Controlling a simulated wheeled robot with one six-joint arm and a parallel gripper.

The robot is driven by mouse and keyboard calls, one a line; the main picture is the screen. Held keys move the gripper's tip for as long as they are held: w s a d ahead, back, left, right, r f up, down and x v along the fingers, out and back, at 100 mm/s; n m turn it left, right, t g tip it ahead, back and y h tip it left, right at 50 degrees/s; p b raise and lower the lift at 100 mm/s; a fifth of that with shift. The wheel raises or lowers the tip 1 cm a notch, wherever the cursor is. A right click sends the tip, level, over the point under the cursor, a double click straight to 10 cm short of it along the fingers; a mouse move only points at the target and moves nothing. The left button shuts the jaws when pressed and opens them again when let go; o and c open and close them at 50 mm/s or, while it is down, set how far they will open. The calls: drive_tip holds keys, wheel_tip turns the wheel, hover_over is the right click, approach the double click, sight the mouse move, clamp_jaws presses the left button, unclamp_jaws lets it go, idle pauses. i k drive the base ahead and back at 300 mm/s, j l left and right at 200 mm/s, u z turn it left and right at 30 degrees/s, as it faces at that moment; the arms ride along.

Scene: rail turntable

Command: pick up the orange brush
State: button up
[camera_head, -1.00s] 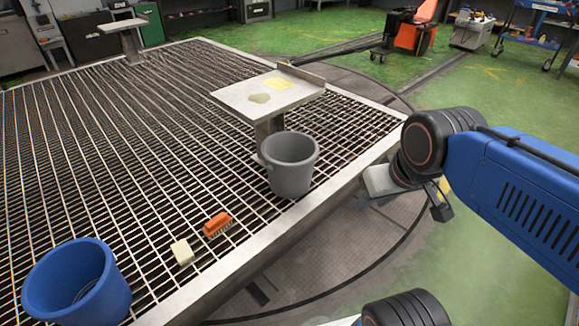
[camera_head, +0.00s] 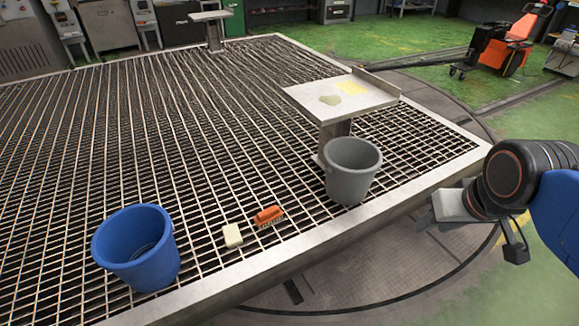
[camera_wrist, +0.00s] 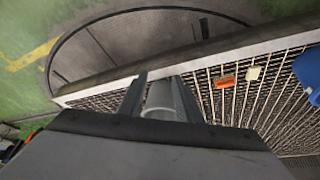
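The orange brush (camera_head: 268,213) lies on the metal grating near its front edge, bristles down. In the wrist view the brush (camera_wrist: 225,82) shows right of my gripper's fingers, well apart from them. My gripper (camera_wrist: 159,79) is open, its two fingers spread with nothing held between them. The grey bucket shows in the gap, farther off. In the head view my wrist is at the right, beyond the grating's front edge, and the fingertips are hard to make out.
A cream block (camera_head: 232,235) lies just left of the brush. A blue bucket (camera_head: 135,250) stands farther left and a grey bucket (camera_head: 352,172) to the right. A small raised metal table (camera_head: 375,97) stands behind the grey bucket. The grating (camera_head: 150,110) is otherwise largely clear.

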sight(273, 215)
drive_tip(key=j+u, duration=0.45)
drive_tip(key=i+j+u, duration=0.1)
drive_tip(key=j+u, duration=0.15)
drive_tip(key=u, duration=0.25)
